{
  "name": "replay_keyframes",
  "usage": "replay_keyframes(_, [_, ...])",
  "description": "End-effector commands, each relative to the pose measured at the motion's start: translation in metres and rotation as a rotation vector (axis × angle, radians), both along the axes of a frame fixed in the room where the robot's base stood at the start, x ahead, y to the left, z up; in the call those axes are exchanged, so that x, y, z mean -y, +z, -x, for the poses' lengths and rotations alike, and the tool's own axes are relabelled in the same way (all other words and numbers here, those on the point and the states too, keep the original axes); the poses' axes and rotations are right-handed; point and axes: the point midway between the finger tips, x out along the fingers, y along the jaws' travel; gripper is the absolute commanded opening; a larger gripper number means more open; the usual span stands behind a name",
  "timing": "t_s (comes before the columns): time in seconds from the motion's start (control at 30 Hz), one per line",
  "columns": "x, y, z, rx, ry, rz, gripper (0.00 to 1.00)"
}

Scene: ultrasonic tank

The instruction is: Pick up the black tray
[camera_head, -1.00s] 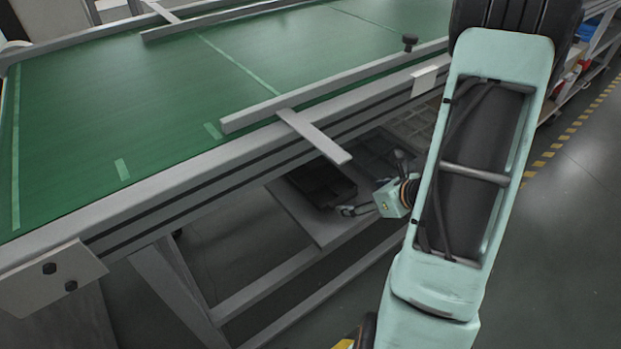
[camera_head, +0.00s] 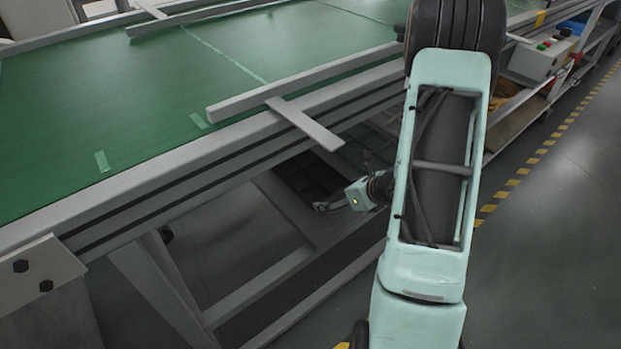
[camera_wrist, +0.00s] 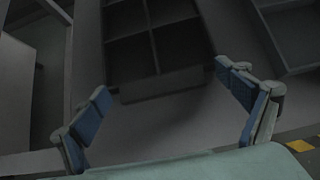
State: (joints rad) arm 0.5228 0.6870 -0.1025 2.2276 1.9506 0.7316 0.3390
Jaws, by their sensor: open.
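A black tray (camera_head: 303,178) with square compartments lies on the shelf under the green-topped table. In the wrist view the divided black tray (camera_wrist: 149,52) fills the top middle, its near wall facing me. My gripper (camera_head: 345,182) is beside the tray's right end in the head view. In the wrist view my gripper (camera_wrist: 163,84) has its blue-padded fingers wide apart, one either side of the tray's near end, with nothing between the pads. I cannot tell whether either finger touches the tray. The tray's far end is cut off in the wrist view.
A second dark tray (camera_wrist: 296,40) lies to the right in the wrist view. The green table (camera_head: 150,110) overhangs the shelf, with a grey bar (camera_head: 305,125) sticking out above the tray. Open floor (camera_head: 545,230) lies to the right.

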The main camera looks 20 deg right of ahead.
Motion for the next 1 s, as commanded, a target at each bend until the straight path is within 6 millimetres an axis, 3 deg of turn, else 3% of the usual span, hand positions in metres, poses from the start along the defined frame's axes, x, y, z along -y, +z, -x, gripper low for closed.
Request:
replay_keyframes(0.07, [0.0, 0.001, 0.0, 0.0, 0.0, 0.0, 0.92])
replay_keyframes(0.5, [0.001, 0.0, 0.001, -0.003, -0.001, 0.0, 0.43])
replay_keyframes(0.8, [0.001, 0.002, 0.001, -0.003, -0.001, 0.002, 0.42])
replay_keyframes(1.0, [0.001, 0.022, 0.0, 0.0, -0.001, 0.003, 0.42])
